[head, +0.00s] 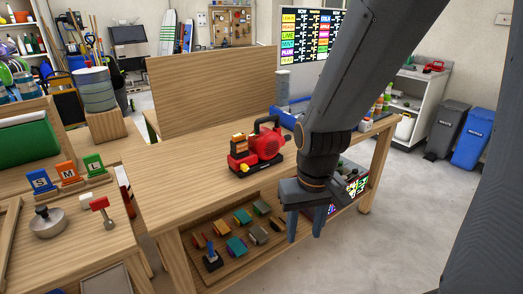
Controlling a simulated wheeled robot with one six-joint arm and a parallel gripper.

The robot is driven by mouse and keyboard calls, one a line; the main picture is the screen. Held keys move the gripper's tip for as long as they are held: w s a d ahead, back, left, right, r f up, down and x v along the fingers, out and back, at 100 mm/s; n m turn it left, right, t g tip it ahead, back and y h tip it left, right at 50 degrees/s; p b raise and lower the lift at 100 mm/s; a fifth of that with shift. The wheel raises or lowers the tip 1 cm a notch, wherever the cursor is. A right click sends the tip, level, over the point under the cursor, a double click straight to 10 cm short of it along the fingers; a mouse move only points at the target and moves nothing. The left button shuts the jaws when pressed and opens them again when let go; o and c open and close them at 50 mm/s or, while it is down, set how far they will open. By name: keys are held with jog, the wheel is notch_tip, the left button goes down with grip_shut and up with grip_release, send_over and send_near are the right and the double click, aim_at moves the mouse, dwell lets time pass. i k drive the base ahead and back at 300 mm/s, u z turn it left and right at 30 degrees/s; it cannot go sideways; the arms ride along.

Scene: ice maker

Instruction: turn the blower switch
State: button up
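The red and black blower (257,148) stands on the wooden workbench (190,160), near the middle of its top. It has a black handle on top and a small yellowish part (244,168) low on its near side; I cannot tell whether that is the switch. My gripper (305,228) hangs at the end of the dark arm, fingers pointing down, to the right of and nearer than the blower, by the bench's front edge. Its two blue-grey fingers are apart with nothing visible between them. The gripper is clear of the blower.
A lower shelf holds a board with several coloured blocks (238,218). A blue tray (290,112) with bottles sits at the bench's back right. A side table at left holds S, M, L signs (67,170) and a metal lidded pot (47,223). Open floor (410,200) lies at right.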

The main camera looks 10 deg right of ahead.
aim_at(244, 168)
jog(key=z, duration=1.95)
jog(key=k, duration=0.85)
jog(key=u, duration=2.1)
jog(key=i, duration=0.5)
